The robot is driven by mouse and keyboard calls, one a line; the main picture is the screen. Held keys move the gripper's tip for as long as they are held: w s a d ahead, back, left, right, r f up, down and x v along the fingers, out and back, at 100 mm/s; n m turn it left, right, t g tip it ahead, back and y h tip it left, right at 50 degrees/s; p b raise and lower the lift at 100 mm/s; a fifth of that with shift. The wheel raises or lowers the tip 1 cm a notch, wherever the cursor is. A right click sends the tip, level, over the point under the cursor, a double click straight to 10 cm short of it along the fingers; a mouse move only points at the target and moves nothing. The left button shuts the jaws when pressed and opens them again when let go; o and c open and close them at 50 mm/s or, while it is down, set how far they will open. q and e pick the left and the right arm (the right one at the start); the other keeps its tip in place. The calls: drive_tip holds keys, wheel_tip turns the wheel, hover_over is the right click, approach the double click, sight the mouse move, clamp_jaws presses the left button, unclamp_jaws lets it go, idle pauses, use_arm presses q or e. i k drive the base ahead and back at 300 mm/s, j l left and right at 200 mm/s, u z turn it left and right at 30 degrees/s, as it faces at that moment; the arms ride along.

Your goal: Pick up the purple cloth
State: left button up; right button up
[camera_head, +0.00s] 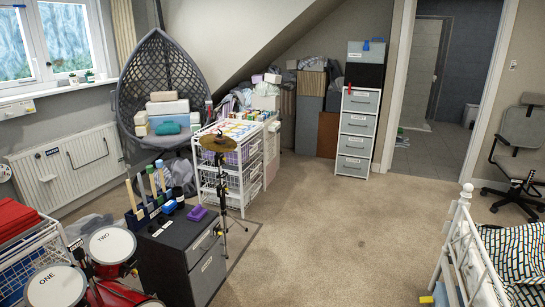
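A small purple item (197,213), which looks like a folded cloth, lies on top of the dark-topped grey drawer cabinet (206,262) in the left foreground. It sits near the cabinet's back right edge, and nothing covers it. A small blue item (169,206) lies to its left. Neither of my grippers shows in the head view.
A red drum set (110,247) stands left of the cabinet. A cymbal stand (222,160) and white wire drawers (242,188) stand just behind it. A white bed frame (466,240) is at the right. The carpet (330,225) between is clear.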

sight(198, 212)
drive_tip(key=i+l, duration=0.15)
drive_tip(key=i, duration=1.3)
drive_tip(key=l+z, duration=0.05)
